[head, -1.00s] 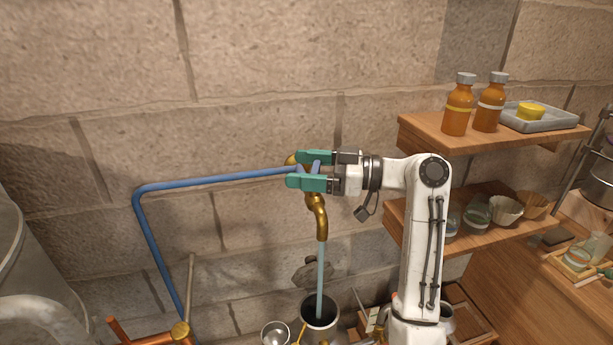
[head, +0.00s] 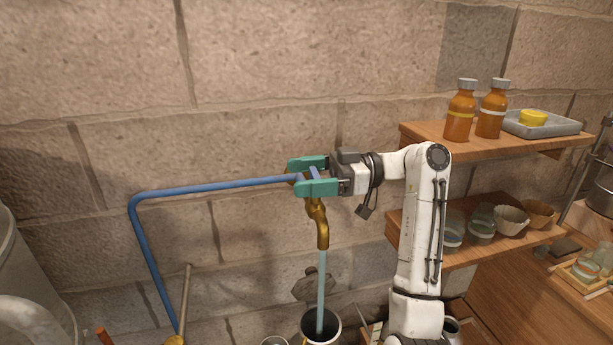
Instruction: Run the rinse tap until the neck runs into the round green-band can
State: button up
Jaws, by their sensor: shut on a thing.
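The brass tap (head: 322,228) is on the stone wall at the middle, where a blue pipe (head: 215,186) reaches it. My gripper (head: 296,177), with green fingers, is shut on the blue tap handle (head: 314,173), which is mostly hidden between the fingers. A pale blue stream of water (head: 321,280) falls straight from the spout. It enters a round grey can (head: 335,328) below, at the bottom edge. The can's lower part is cut off, so I see no green band on it. I cannot make out the water level.
Wooden shelves (head: 425,133) at right hold two orange bottles (head: 461,115), a grey tray (head: 550,127), and jars and bowls below. A large grey vessel (head: 25,280) stands at lower left. The wall left of the tap is clear apart from the pipe.

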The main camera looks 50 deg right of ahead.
jog(key=o, duration=0.8)
jog(key=shift+o, duration=0.2)
jog(key=s+a+r+b, duration=0.3)
jog(key=s+r, duration=1)
jog(key=shift+s+a, duration=0.25)
jog(key=shift+a, duration=0.1)
